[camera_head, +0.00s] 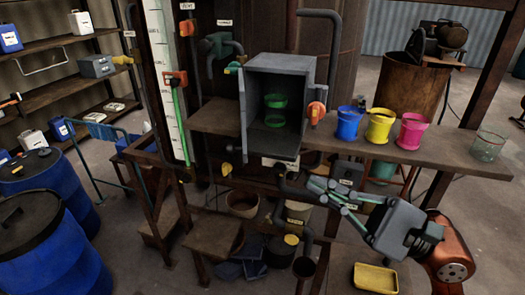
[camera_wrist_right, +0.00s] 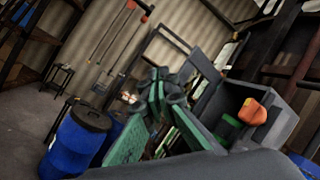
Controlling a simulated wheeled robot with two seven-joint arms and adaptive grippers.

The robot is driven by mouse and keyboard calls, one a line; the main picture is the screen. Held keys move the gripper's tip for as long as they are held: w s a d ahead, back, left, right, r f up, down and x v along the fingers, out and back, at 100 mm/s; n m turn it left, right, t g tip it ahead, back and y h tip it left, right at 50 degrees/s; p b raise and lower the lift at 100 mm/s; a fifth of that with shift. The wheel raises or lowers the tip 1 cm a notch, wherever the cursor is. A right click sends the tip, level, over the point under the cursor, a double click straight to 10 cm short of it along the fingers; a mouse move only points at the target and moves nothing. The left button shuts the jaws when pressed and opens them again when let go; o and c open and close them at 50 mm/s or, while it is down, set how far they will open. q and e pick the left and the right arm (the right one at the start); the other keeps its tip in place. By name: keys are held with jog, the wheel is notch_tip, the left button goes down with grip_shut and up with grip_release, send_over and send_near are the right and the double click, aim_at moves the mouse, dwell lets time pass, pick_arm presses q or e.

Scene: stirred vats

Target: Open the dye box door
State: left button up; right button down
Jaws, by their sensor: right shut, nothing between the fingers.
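The grey dye box (camera_head: 285,62) stands on the wooden shelf in the middle of the head view. Its front is open to view, with green round items (camera_head: 274,101) inside. A thin grey panel (camera_head: 242,118) stands along its left front edge, apparently the door swung outward. An orange knob (camera_head: 317,112) is at its right side. The box (camera_wrist_right: 284,122) also shows in the right wrist view, partly hidden by my fingers. My right gripper (camera_head: 320,195) is shut and empty, below and to the right of the box, apart from it. My left gripper is out of view.
Blue, yellow and pink buckets (camera_head: 380,125) and a clear green-rimmed container (camera_head: 487,146) stand on the shelf (camera_head: 455,150) to the right. Pipes and a dark tank are behind the box. A yellow tray (camera_head: 375,278) lies low at right. Blue barrels (camera_head: 40,245) stand at left.

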jog(key=w+d+n+t+h, duration=0.2)
jog(key=w+n+t+h, duration=0.2)
jog(key=w+h, duration=0.25)
jog(key=shift+h, duration=0.35)
jog(key=w+a+p, duration=0.1)
jog(key=a, duration=0.3)
jog(key=w+a+p, duration=0.2)
jog(key=a, duration=0.1)
jog(key=w+a+p, duration=0.1)
jog(key=w+a, duration=0.1)
jog(key=a, duration=0.2)
jog(key=shift+a+f, duration=0.25)
jog(key=shift+a, duration=0.1)
